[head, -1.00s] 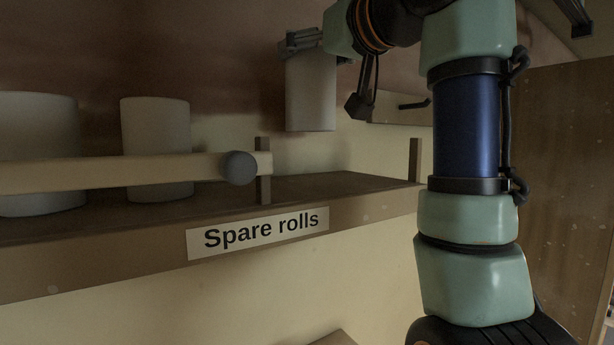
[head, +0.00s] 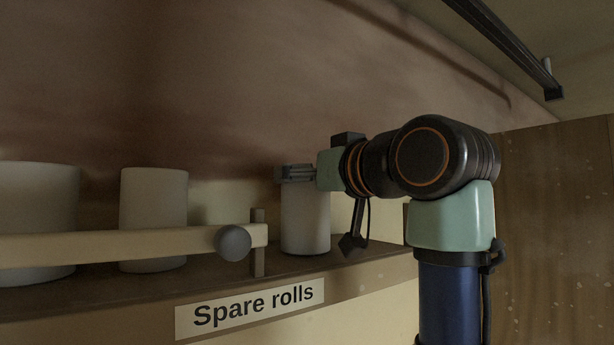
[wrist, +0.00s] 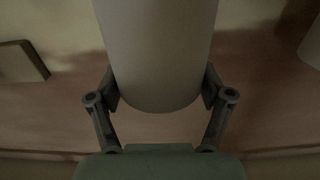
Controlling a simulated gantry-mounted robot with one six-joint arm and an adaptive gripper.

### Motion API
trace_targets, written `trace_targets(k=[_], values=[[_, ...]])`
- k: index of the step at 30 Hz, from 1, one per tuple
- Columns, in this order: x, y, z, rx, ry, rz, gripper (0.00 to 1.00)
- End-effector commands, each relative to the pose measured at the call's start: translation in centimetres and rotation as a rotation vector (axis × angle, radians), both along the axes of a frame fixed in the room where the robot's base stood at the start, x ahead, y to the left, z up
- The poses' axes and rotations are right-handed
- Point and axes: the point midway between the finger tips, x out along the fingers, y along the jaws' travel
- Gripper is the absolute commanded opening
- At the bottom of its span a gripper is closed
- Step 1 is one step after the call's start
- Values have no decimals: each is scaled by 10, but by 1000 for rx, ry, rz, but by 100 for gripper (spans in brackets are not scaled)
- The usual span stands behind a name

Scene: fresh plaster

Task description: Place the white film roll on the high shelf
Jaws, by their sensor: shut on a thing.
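The white film roll (head: 305,222) stands upright at the shelf labelled "Spare rolls" (head: 345,278), to the right of the small post. Its bottom end appears to be at the shelf board; I cannot tell for sure whether it bears on it. My gripper (head: 297,174) is shut on the roll near its top, reaching in from the right. In the wrist view the roll (wrist: 158,50) sits between the two fingers of my gripper (wrist: 160,92).
Two other pale rolls stand on the shelf to the left, a wide one (head: 38,205) and a narrower one (head: 153,200). A pale rail (head: 120,245) with a round grey end knob (head: 233,243) runs in front of them. A brown wooden panel (head: 555,220) stands at right.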

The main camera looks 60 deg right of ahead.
Motion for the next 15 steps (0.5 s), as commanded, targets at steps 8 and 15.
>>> trace_targets(k=[8, 15], values=[[0, 0, -3, 0, 0, 0, 100], [0, 0, -3, 0, 0, 0, 100]])
